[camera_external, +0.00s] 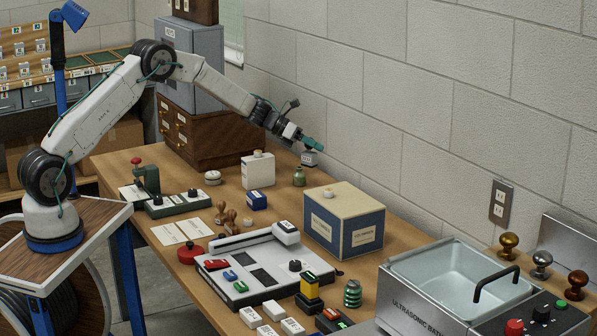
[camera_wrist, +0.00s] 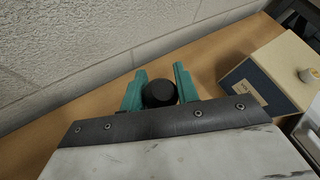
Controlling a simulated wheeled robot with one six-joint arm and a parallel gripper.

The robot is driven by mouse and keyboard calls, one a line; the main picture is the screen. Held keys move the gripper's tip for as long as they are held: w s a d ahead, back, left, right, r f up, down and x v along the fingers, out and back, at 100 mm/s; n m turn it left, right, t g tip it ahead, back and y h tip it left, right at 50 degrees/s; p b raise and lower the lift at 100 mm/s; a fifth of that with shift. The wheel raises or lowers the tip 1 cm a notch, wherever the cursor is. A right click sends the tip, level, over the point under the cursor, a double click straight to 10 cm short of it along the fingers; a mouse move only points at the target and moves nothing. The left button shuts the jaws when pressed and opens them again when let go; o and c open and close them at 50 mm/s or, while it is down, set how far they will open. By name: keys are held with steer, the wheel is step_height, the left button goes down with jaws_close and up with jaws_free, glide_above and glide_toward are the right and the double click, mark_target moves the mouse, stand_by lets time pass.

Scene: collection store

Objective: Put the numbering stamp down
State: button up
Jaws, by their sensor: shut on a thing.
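My gripper (camera_external: 313,142) is at the end of the outstretched arm, over the back of the table near the wall. Its teal fingers, also in the wrist view (camera_wrist: 159,88), are shut on the numbering stamp. The stamp shows as a small grey block with a pale label (camera_external: 309,158) just below the fingers in the external view. In the wrist view only its round black knob (camera_wrist: 160,94) shows between the fingers. The stamp looks about upright. I cannot tell whether its base touches the table or hangs just above it.
The wooden table (camera_external: 205,268) has bare wood around the gripper. The block wall (camera_external: 345,75) is close behind. Brown drawers (camera_external: 205,133) stand left.

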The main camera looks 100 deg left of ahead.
steer(key=shift+w+a+f, duration=0.1)
steer(key=shift+w+f, duration=0.2)
steer(key=shift+f, duration=1.3)
steer(key=shift+w+a+f, duration=0.15)
steer(key=shift+w+f, duration=0.1)
steer(key=shift+f, duration=1.4)
steer(key=shift+w+a+f, duration=0.1)
steer(key=shift+w+f, duration=0.2)
steer(key=shift+f, duration=1.3)
steer(key=shift+f, duration=0.15)
steer(key=o, duration=1.1)
